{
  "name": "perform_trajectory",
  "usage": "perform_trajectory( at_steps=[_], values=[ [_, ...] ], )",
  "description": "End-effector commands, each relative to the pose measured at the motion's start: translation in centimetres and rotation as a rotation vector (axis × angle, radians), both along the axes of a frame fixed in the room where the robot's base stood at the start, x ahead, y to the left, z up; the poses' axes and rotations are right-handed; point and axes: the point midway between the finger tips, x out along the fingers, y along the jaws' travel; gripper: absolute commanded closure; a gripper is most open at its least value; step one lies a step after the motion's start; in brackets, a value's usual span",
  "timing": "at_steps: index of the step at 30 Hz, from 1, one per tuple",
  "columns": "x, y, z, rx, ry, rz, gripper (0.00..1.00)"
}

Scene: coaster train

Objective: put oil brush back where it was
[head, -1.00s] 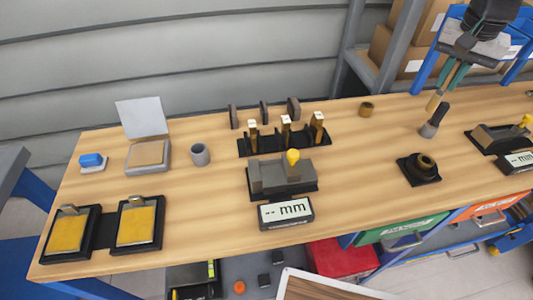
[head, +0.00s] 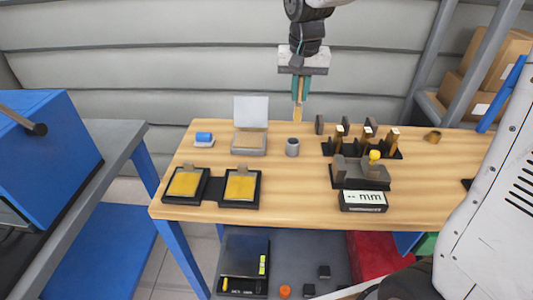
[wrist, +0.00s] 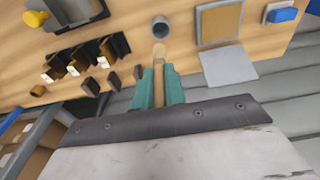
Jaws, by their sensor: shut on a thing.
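The oil brush (head: 298,112), a slim tan stick here, hangs down from my gripper (head: 300,92). The teal fingers are shut on its upper part. The small round grey cup (head: 292,147) stands upright on the bench, just below the brush's lower end and slightly left in the head view, with a visible gap. In the wrist view, the brush (wrist: 159,55) reaches out from between the fingers (wrist: 159,85) toward the dark mouth of the cup (wrist: 162,27). I cannot tell its exact height above the cup.
A box with a raised pale lid (head: 249,143) stands left of the cup. A black rack (head: 398,153) with several upright pieces stands to its right. The gauge block (head: 361,172) and display (head: 363,200) are nearer. Two yellow pads (head: 241,187) lie front left. Bare wood surrounds the cup.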

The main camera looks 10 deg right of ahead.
Motion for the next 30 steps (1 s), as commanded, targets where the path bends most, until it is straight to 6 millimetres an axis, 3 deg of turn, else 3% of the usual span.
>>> perform_trajectory(
  at_steps=[9, 14, 21, 30],
  values=[
    [-0.1, 0.0, -5.3, -0.001, 0.004, 0.000, 1.00],
    [0.0, 0.0, -6.5, 0.000, 0.002, 0.000, 1.00],
    [-0.1, 0.0, -9.6, -0.001, 0.004, 0.000, 1.00],
    [0.0, 0.0, -9.9, 0.000, 0.001, 0.001, 1.00]
  ],
)
